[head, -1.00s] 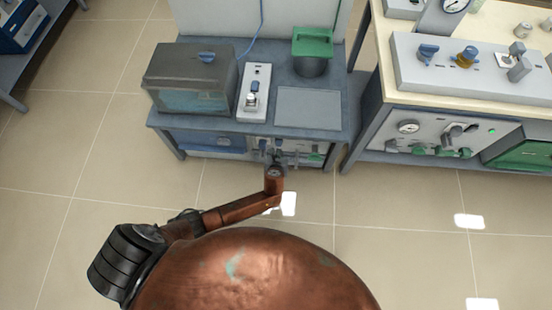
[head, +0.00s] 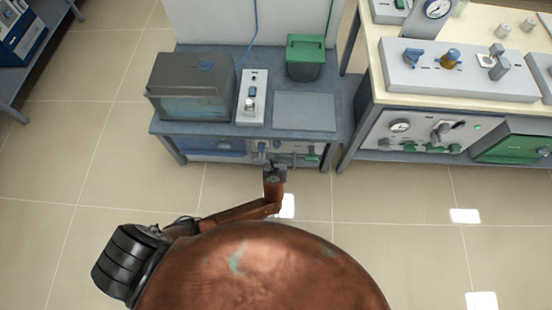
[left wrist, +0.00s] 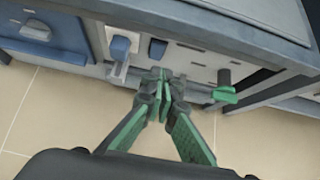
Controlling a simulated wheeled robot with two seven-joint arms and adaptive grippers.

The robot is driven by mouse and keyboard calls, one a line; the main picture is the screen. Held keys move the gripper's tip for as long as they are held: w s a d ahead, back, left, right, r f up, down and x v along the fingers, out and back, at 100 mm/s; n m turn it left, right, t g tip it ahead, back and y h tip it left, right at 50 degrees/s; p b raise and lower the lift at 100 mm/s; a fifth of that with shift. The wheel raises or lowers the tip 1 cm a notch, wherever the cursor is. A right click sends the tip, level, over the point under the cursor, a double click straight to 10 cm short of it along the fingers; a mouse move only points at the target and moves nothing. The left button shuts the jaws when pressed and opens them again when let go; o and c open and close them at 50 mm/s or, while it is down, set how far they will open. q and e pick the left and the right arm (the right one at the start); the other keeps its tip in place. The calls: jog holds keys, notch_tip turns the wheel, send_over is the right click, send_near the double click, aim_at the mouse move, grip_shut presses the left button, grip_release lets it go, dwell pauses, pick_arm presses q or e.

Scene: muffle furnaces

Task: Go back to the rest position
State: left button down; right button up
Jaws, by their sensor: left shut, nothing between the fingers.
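My left gripper (head: 273,167) is in front of the lower panel of the small grey-blue bench (head: 225,131) in the head view. In the left wrist view its green and dark fingers (left wrist: 161,77) are together, with nothing visible between them. The fingertips lie in front of the pale control panel, between a blue handle (left wrist: 119,47) on the left and a green-and-dark knob (left wrist: 224,92) on the right. Whether they touch the panel cannot be told. My right gripper is in neither view.
A dark furnace box (head: 190,87), a white switch unit (head: 252,98) and a green-lidded pot (head: 305,58) stand on the small bench. A bench with gauges and a green-doored unit (head: 512,142) is on the right. The floor (head: 110,150) around is open.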

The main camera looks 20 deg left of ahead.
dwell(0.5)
pick_arm(q)
jog(key=s+a+f+n+g+p, duration=0.2)
jog(key=s+a+f+n, duration=0.1)
jog(key=s+f+n, duration=0.4)
jog(key=s+a+f+n+g+h+p, duration=0.1)
jog(key=s+a+f+n+g+p, duration=0.2)
jog(key=s, duration=0.7)
jog(key=s+a+f+n+g+p, duration=0.1)
jog(key=s+a+f+n, duration=0.3)
jog(key=s+f, duration=0.35)
jog(key=s+a+f+n+g+h+p, duration=0.1)
jog(key=s+n, duration=0.7)
jog(key=s, duration=1)
jog(key=s+a+f+n+g+h+p, duration=0.1)
jog(key=s+n, duration=0.7)
jog(key=s, duration=0.9)
notch_tip(320, 180, down, 2)
jog(key=a+p, duration=0.1)
jog(key=p, duration=0.2)
jog(key=shift+s+a+n+g, duration=0.3)
jog(key=shift+s+n+g, duration=0.1)
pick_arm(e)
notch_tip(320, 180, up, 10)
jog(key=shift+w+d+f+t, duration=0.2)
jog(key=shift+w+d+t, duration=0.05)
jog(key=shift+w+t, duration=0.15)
